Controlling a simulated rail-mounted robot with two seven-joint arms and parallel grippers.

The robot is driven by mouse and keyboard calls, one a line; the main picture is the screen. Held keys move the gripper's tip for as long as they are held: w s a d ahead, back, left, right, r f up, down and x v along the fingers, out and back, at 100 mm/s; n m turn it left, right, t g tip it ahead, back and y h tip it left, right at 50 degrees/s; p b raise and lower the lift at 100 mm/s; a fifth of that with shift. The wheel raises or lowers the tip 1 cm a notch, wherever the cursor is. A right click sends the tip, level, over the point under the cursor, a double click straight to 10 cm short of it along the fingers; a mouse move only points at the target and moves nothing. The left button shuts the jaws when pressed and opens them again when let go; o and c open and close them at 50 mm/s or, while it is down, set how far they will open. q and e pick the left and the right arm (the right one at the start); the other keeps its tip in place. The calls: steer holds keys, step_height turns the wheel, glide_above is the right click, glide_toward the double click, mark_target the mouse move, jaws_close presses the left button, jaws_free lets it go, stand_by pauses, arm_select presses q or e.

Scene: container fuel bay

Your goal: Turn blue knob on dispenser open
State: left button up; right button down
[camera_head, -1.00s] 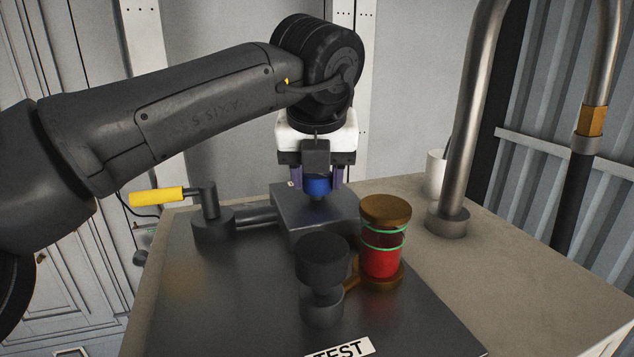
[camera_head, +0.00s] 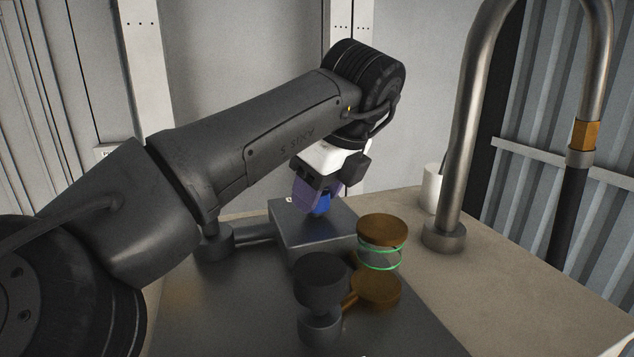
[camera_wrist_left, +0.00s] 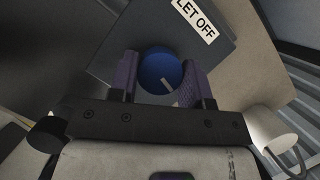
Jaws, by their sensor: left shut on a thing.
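The blue knob (camera_head: 321,204) sits on top of the grey metal box of the dispenser (camera_head: 306,232). My left gripper (camera_head: 318,196) is shut on the knob, with its purple fingers on either side of it and the wrist tilted. In the left wrist view the knob (camera_wrist_left: 160,72) shows as a round blue cap with a pale line, between the two purple fingers (camera_wrist_left: 158,78). Part of a label ending "LET OFF" (camera_wrist_left: 197,18) is on the box beside it. My right gripper is not in view.
A glass cylinder with brown caps (camera_head: 381,242) stands right of the box; it looks clear inside. A dark round fitting (camera_head: 321,285) stands in front. A tall metal pipe (camera_head: 462,130) and a white cup (camera_head: 431,188) are at the right.

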arm_select(q)
steer(key=shift+n+g+y+p, duration=0.3)
steer(key=shift+n+p, duration=0.25)
steer(key=shift+n, duration=0.85)
steer(key=o, duration=0.9)
steer(key=shift+o, duration=0.2)
